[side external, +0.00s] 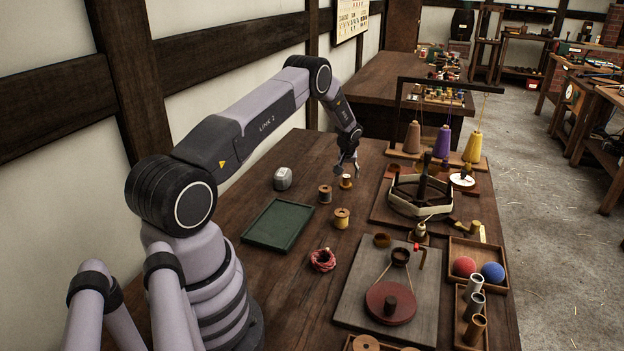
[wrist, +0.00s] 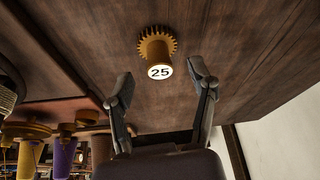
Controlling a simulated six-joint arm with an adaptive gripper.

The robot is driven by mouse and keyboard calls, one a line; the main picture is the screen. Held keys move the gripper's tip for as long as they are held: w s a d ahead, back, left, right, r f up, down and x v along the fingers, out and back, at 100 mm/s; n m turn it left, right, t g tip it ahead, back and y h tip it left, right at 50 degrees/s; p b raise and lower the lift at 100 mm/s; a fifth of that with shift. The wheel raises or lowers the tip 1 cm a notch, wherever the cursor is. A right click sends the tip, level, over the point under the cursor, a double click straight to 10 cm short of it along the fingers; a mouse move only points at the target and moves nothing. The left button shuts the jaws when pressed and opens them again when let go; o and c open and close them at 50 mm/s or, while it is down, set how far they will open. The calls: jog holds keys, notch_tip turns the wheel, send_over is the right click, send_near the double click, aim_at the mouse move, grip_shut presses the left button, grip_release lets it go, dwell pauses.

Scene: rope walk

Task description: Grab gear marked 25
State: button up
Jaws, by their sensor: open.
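The gear marked 25 (wrist: 157,44) shows in the wrist view as a brass-coloured toothed wheel with a hub, whose round white end face reads 25. It stands on the brown wooden table, ahead of and roughly between my fingertips. My gripper (wrist: 161,72) is open with nothing between its fingers. In the side view my gripper (side external: 346,166) hangs just above a small brass-coloured piece with a pale top (side external: 345,182), which seems to be the same gear. Its number is too small to read there.
To the right are a winding frame (side external: 420,207) and hanging coloured cones (side external: 442,142).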

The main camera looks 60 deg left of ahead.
jog(key=shift+x, duration=1.15)
grip_shut()
